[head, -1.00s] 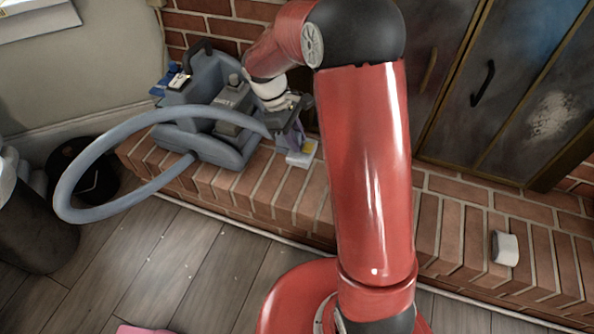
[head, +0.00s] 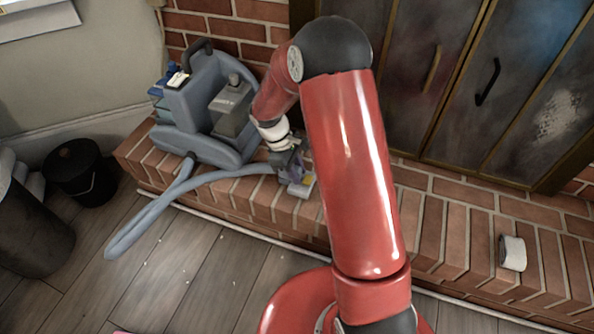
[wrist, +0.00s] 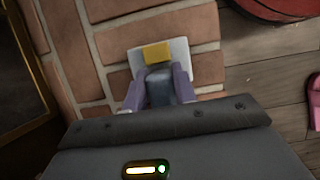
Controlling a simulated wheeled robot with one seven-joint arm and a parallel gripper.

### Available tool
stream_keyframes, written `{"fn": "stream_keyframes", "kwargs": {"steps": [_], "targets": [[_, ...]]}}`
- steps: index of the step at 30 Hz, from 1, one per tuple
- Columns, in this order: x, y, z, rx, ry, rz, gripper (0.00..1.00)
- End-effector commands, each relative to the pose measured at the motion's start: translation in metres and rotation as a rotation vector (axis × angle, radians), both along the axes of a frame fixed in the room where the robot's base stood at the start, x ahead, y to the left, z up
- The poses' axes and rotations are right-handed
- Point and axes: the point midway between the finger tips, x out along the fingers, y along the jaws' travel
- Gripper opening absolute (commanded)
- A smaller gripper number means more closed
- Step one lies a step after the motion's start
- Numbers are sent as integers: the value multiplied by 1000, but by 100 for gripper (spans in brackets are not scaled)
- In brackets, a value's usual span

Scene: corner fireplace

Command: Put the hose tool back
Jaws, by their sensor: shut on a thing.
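The hose tool (head: 303,188) has a pale flat head with a yellow patch, low at the hearth's front edge. My gripper (head: 291,168) is shut on it. In the wrist view the purple fingers (wrist: 158,92) are closed on the tool's grey-blue neck, and its white head (wrist: 180,50) shows beyond them. I cannot tell whether the head touches the bricks. The grey-blue cleaning machine (head: 190,135) stands upright on the hearth, left of my gripper. Its hose (head: 150,222) droops over the hearth edge and runs back to the tool. My wrist hides part of the tool.
The brick hearth (head: 425,218) is clear to the right apart from a white roll (head: 512,253). Dark fireplace doors (head: 440,90) stand behind. A black bucket (head: 82,172) and a dark bin (head: 35,230) are at left. A pink item (wrist: 311,95) lies on the floor.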

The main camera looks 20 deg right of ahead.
Motion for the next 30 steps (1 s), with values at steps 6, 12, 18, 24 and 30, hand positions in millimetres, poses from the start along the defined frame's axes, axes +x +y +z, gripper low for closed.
{"fn": "stream_keyframes", "kwargs": {"steps": [6, 12, 18, 24, 30], "targets": [[0, 0, -3, 0, 0, 0, 28], [0, 0, -3, 0, 1, 0, 49], [0, 0, -2, 0, 0, 0, 49], [3, 4, 13, 0, -2, 1, 49], [13, 17, 53, 1, -4, 0, 49]]}}
